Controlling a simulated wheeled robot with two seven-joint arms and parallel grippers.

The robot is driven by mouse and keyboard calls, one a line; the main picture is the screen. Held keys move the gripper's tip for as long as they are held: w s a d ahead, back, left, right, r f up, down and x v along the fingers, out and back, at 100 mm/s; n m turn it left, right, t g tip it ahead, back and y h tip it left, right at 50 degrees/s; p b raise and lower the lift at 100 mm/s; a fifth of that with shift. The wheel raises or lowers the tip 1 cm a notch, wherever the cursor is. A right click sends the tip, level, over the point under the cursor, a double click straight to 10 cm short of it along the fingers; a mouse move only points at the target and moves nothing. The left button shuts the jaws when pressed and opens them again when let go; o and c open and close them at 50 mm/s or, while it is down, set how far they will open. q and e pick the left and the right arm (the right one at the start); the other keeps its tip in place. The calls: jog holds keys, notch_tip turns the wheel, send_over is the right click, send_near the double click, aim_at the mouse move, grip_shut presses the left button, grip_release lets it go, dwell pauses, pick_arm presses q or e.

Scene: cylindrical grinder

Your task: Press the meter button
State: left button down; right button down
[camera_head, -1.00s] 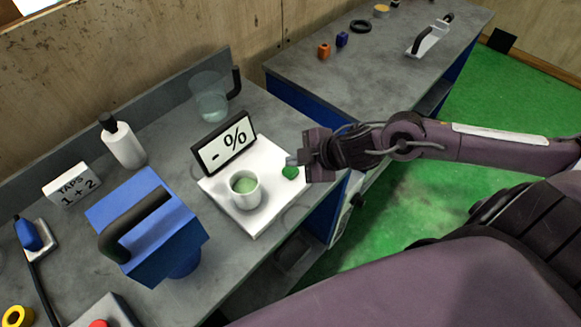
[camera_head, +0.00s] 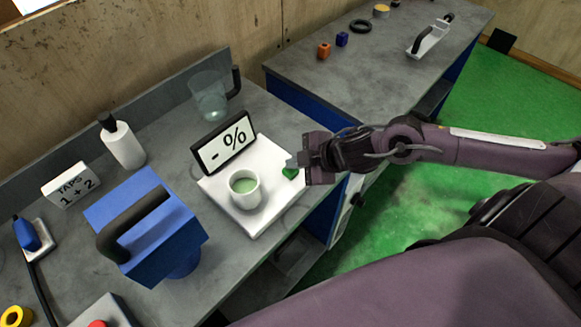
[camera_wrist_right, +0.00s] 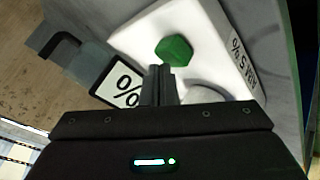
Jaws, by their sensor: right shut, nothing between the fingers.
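A white cup (camera_head: 244,188) with pale green contents stands on the slab. My right gripper (camera_head: 292,164) is shut and empty, its fingertips at the button's upper edge in the head view. In the wrist view the fingertips (camera_wrist_right: 160,70) lie just beside the button; contact cannot be told. My left gripper is not in view.
A blue machine with a black handle (camera_head: 150,225) stands left of the meter. A second bench (camera_head: 385,60) is at the back right.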

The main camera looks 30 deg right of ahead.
aim_at(295, 171)
jog(key=shift+f, duration=0.45)
dwell(0.3)
jog(key=shift+r, duration=0.1)
jog(key=shift+r+p, duration=0.95)
notch_tip(295, 171, up, 5)
jog(key=p, duration=0.5)
dwell(0.4)
dwell(0.5)
